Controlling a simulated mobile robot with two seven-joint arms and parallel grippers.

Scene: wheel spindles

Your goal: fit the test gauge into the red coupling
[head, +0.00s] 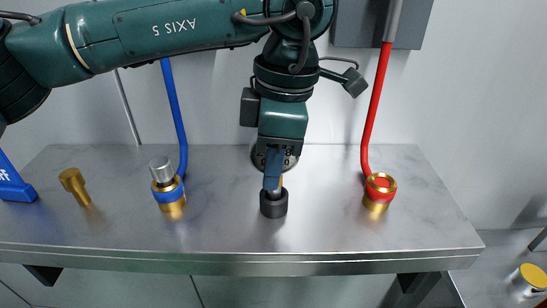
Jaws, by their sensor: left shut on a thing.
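The red coupling (378,190), brass with a red ring, stands at the right of the bench on a red hose. Its mouth faces up and looks empty. My left gripper (274,184) points down over the middle of the bench, left of the coupling, and is shut on a slim greyish piece (276,193), which I take for the test gauge. Its lower end meets a black cylinder (273,206) at the bench top; whether they are one piece I cannot tell. My fingers and wrist hide much of it. My right gripper is not in view.
A blue-ringed brass coupling (170,198) with a silver plug (161,170) in it stands at the left. A loose brass piece (75,186) and a blue object (12,184) are farther left. The bench (320,235) is clear between the black cylinder and red coupling.

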